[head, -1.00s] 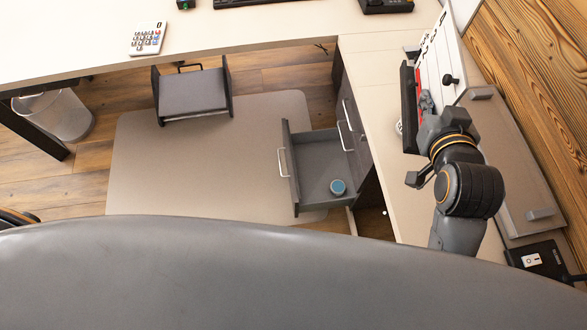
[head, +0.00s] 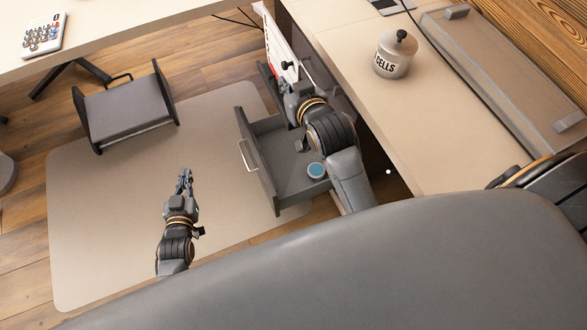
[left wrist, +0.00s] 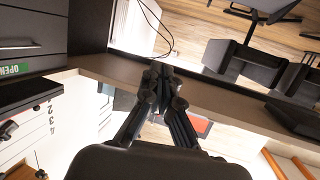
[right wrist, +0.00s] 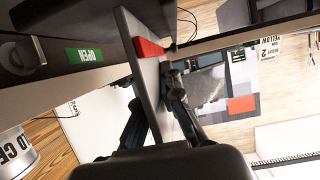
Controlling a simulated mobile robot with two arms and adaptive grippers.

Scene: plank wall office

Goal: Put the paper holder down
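The paper holder (head: 275,48), a thin upright white panel with red and dark parts, is in my right gripper (head: 290,90). In the head view it is beside the inner edge of the right-hand desk, beyond the open drawer. In the right wrist view, my right fingers (right wrist: 160,85) are shut on its thin grey edge panel (right wrist: 142,68), which has a red patch. Its lower end is hidden, and I cannot tell whether it touches anything. My left gripper (head: 184,175) is over the floor mat, left of the drawer; the left wrist view shows its fingertips (left wrist: 157,75) together and empty.
A lidded pot marked CELLS (head: 394,62) stands on the right-hand desk (head: 450,130), which has clear space in front.

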